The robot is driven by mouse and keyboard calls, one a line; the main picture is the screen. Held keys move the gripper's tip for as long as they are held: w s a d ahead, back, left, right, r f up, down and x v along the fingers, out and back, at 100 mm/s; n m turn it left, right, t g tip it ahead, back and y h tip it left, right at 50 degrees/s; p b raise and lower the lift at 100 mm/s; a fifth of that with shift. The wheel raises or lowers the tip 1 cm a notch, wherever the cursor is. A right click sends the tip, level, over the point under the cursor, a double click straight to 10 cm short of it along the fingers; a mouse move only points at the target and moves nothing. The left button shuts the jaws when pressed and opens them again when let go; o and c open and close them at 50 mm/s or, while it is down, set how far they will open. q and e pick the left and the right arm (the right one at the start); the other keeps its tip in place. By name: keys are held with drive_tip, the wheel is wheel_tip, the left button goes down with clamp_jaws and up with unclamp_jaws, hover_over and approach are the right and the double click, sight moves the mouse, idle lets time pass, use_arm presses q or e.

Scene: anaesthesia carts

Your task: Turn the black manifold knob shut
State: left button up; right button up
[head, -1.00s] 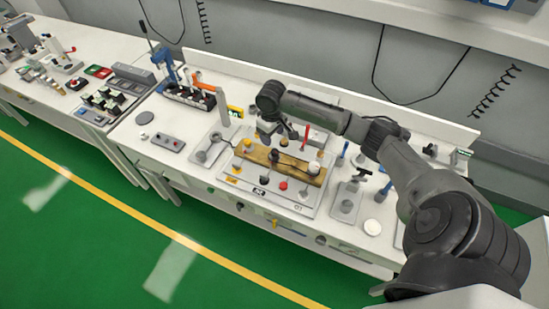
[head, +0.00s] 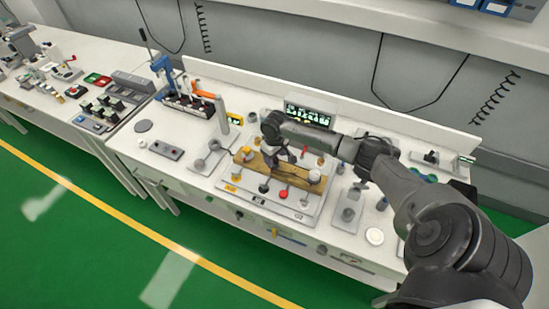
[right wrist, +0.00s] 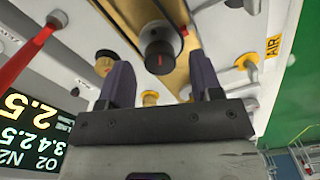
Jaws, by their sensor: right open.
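The black manifold knob (right wrist: 158,57), round with a red mark on its face, sits on a brass-coloured manifold bar (right wrist: 138,14) in the right wrist view. My right gripper (right wrist: 161,70) is open, its two dark fingers apart to either side of the knob in that view. I cannot tell whether the fingertips reach around it. In the head view my right gripper (head: 284,154) is over the brass bar (head: 255,163) and hides the knob there. My left gripper is not in view.
A lit display (head: 308,113) stands behind the manifold. A red knob (head: 284,195) and other small knobs sit in front of the bar. A pale ball-shaped part (head: 314,176) is at its right end. A yellow AIR label (right wrist: 273,46) shows in the right wrist view.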

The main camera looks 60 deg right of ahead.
drive_tip(key=shift+f, duration=0.6)
